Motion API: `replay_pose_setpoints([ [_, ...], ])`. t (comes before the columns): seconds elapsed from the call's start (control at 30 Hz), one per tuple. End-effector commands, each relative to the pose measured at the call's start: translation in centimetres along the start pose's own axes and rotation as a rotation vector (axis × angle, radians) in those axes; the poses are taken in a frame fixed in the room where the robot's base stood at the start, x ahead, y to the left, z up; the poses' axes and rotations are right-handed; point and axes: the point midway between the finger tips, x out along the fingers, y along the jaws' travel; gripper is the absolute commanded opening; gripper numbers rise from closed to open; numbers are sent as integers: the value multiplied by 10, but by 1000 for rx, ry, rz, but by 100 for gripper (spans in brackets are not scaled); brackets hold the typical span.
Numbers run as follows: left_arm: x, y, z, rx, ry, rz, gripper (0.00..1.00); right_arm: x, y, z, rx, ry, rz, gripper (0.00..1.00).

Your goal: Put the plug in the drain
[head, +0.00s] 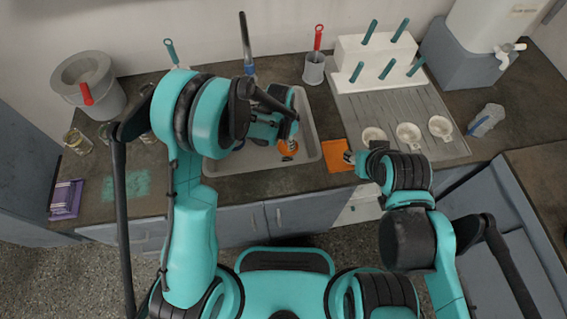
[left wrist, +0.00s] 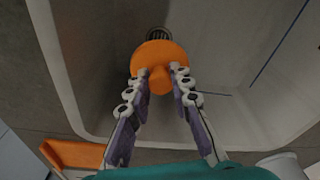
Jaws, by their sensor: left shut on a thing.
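The orange plug (head: 288,148) is over the sink (head: 262,166). In the left wrist view the plug (left wrist: 158,55) is a round disc with a knob toward the camera. My left gripper (head: 284,136) is shut on its knob, with one finger on each side; the fingers (left wrist: 158,85) show clearly in the left wrist view. The drain (left wrist: 158,34), a dark grated opening, shows just past the plug's far edge and is partly hidden by it. I cannot tell how high the plug is above the sink floor. My right gripper (head: 350,157) is by the sink's right side; its fingers are too small to read.
A ribbed drainboard (head: 440,112) holds several white cups and a white peg rack (head: 362,49). A grey bucket (head: 100,98) is at the left.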

Motion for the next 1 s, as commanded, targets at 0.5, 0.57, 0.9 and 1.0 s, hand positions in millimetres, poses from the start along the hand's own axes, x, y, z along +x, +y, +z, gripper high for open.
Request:
replay_pose_setpoints([
  [0.5,74,-2,9,-5,0,0,0,25,0,18,0,0,0,40],
  [0.57,82,-2,10,-5,0,0,0,27,0,19,0,0,0,40],
  [0.9,103,-2,13,-5,0,0,0,33,0,24,0,0,0,40],
  [1.0,104,-2,13,-5,0,0,0,34,0,24,0,0,0,40],
])
